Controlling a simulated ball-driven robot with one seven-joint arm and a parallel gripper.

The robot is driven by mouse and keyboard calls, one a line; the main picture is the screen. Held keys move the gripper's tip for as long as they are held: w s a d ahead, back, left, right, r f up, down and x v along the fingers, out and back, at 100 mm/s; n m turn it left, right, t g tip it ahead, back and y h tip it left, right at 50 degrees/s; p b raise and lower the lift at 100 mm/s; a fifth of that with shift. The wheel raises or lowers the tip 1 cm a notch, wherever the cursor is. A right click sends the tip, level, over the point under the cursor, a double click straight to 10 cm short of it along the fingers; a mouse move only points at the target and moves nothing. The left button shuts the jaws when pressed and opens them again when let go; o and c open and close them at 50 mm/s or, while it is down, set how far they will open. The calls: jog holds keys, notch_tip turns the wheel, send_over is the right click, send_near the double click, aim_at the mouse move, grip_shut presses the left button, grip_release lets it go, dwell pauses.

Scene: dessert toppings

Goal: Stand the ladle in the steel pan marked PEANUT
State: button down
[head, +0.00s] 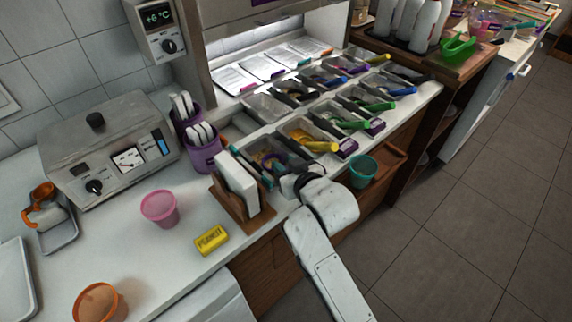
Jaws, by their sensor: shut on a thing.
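My gripper (290,180) is at the front edge of the row of steel pans, just right of the wooden holder. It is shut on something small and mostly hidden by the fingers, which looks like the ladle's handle. A steel pan (287,152) with a purple-and-yellow item inside lies just beyond the gripper. A teal handle (265,181) shows just left of the gripper. A yellow block (211,239) lettered PEANUT lies on the counter, apart from the pans. The pans' own purple labels are too small to read.
A wooden holder with white cards (237,186) stands close left of my gripper. A teal cup (362,171) is to its right. Several pans with coloured handles reach toward the back right. A pink cup (160,208) and orange cup (101,301) stand on the left counter, with clear room between.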

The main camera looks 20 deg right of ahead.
jog(key=c, duration=0.7)
grip_release()
jog(key=shift+c, duration=0.2)
jog(key=shift+o, duration=0.3)
jog(key=o, duration=0.4)
jog(key=shift+c, duration=0.2)
jog(key=shift+a+r+p, duration=0.15)
jog(key=shift+r+p, duration=3.55)
jog(key=shift+r, duration=0.3)
